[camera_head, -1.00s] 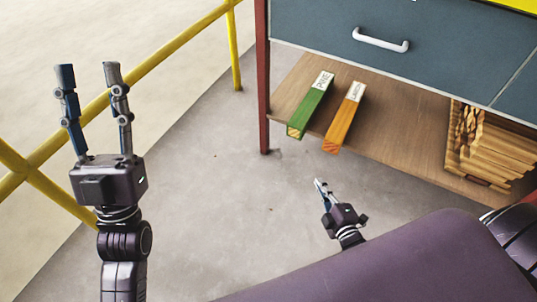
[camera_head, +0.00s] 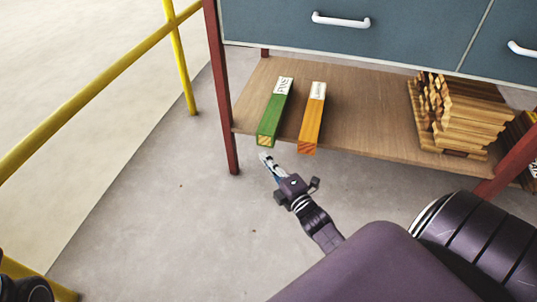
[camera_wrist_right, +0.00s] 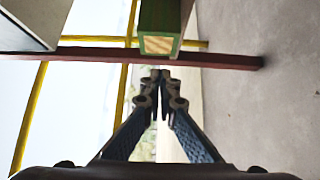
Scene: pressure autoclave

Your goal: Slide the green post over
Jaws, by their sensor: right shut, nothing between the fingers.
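The green post (camera_head: 274,114) lies on the wooden lower shelf, its labelled end toward the back and its bare wood end at the shelf's front edge. My right gripper (camera_head: 266,158) is shut and empty, its tips just in front of and below that bare end. In the right wrist view the green post (camera_wrist_right: 160,20) shows end-on at the top, and my shut fingertips (camera_wrist_right: 160,76) are below it in the picture, seemingly apart from it. My left gripper is out of view; only a dark bit of my left arm shows at the bottom left.
An orange post (camera_head: 312,120) lies to the right of the green one, with a gap between. Stacked wooden pieces (camera_head: 455,120) fill the shelf's right. A red leg (camera_head: 221,100) stands at the left, a blue drawer (camera_head: 340,45) above. A yellow railing (camera_head: 90,90) runs at left.

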